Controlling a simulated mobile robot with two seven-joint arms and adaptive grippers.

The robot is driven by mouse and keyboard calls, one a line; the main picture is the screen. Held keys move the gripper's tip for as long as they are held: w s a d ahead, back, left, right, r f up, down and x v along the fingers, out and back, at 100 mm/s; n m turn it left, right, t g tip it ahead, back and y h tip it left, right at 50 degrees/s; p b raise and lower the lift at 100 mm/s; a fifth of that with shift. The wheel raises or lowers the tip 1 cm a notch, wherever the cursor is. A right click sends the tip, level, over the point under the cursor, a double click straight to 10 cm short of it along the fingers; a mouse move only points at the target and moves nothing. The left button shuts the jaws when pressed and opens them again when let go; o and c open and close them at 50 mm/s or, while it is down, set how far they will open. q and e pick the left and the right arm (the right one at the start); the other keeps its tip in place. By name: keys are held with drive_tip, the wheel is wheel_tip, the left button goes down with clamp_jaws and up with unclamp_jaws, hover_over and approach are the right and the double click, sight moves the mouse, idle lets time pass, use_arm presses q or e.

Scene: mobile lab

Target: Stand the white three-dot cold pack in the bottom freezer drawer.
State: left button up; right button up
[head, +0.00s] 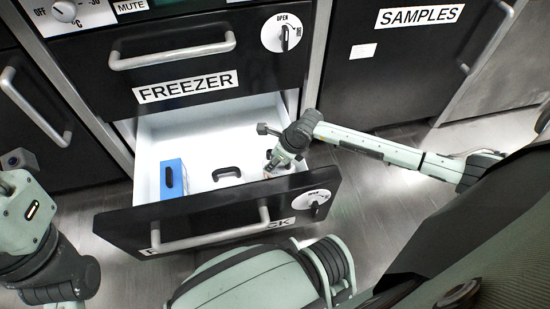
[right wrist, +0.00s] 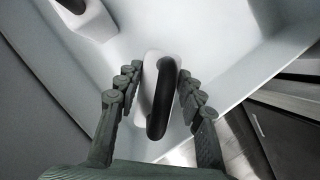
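The bottom freezer drawer (head: 150,135) is pulled open and has a white interior. My right gripper (head: 277,163) is inside it at the right side, pointing down. In the right wrist view, the gripper (right wrist: 160,76) has its fingers spread on both sides of a white pack (right wrist: 150,68) with a black handle, with gaps beside the handle. In the head view this pack is mostly hidden by my gripper. A second white pack (right wrist: 92,22) with a black handle is at the upper left of the wrist view. No dots are readable on either pack. My left gripper is not visible.
A blue pack (head: 172,180) with a black handle stands at the drawer's left. Between it and my right gripper is a black handle (head: 227,173) on white. The drawer front (head: 120,222) has a bar handle. The closed freezer drawer (head: 100,75) is above.

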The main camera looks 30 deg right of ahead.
drive_tip(key=o, duration=0.5)
drive_tip(key=shift+o, duration=0.2)
